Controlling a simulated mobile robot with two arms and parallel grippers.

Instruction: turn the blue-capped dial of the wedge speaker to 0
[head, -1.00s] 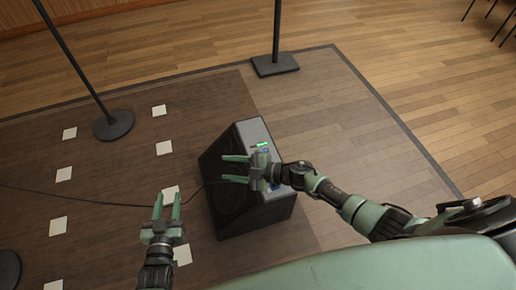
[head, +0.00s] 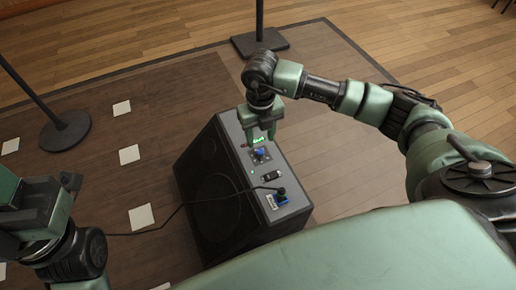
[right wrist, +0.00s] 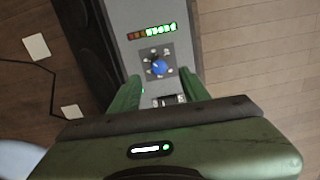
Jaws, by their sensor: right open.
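The wedge speaker (head: 218,235) stands on the dark floor area, its grey control panel facing up. The blue-capped dial (head: 261,153) sits near the panel's far end, by a lit green display. My right gripper (head: 260,138) is open above the dial, pointing down. In the right wrist view the dial (right wrist: 158,67) shows just beyond and between the open fingers (right wrist: 160,78). The dial's setting is too small to read. My left gripper (head: 38,215) is at the left edge, away from the speaker, partly cut off; its jaws are unclear.
A black cable (head: 175,218) runs across the floor to a blue socket (head: 281,200) at the panel's near end. A black rocker switch (head: 271,176) lies between. Stands with black bases (head: 66,131) (head: 262,42) are behind. White floor squares (head: 130,154) lie left.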

